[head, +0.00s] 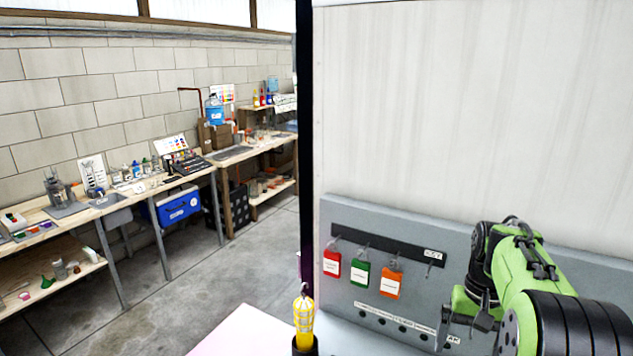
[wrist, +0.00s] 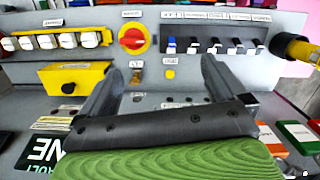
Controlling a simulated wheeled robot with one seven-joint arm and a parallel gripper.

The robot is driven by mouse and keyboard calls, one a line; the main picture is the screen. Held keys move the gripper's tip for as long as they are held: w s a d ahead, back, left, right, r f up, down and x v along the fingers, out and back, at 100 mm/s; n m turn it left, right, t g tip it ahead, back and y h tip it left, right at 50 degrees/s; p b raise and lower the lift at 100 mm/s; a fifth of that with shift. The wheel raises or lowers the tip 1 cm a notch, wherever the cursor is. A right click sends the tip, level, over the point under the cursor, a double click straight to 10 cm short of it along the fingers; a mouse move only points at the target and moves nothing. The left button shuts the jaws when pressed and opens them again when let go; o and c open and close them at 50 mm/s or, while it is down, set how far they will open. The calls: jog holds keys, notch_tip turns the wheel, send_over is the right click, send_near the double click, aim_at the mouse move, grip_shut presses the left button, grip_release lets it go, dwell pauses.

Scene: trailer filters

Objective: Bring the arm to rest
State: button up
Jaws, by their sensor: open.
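My arm, green and black, reaches in from the right of the head view. My gripper (head: 455,325) is at its end, low in front of the grey panel and partly hidden by the arm. In the wrist view my gripper (wrist: 163,68) has its two dark fingers wide apart. Nothing is held between them. Past the fingertips are a red rotary knob (wrist: 133,38) on a yellow plate and a small brass-coloured piece (wrist: 138,78). I cannot tell whether a finger touches the panel.
The grey panel (head: 345,215) carries red (head: 332,264), green (head: 361,273) and orange (head: 390,284) tags on hooks. A yellow box (wrist: 73,80) and switch rows (wrist: 215,47) flank the fingers. Workbenches and open floor (head: 190,285) lie left.

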jog(key=s+a+r+n+t, duration=0.2)
jog(key=s+a+r, duration=0.35)
jog(key=a, duration=0.25)
jog(key=s+a+n+t, duration=0.1)
jog(key=s+a+t, duration=0.1)
jog(key=s+a, duration=0.2)
jog(key=s+a+f+n+t, duration=0.1)
jog(key=s+a+t, duration=0.2)
jog(key=s, duration=0.7)
jog(key=shift+a+n+h, duration=0.4)
jog(key=shift+a, duration=0.25)
jog(key=shift+f, duration=0.1)
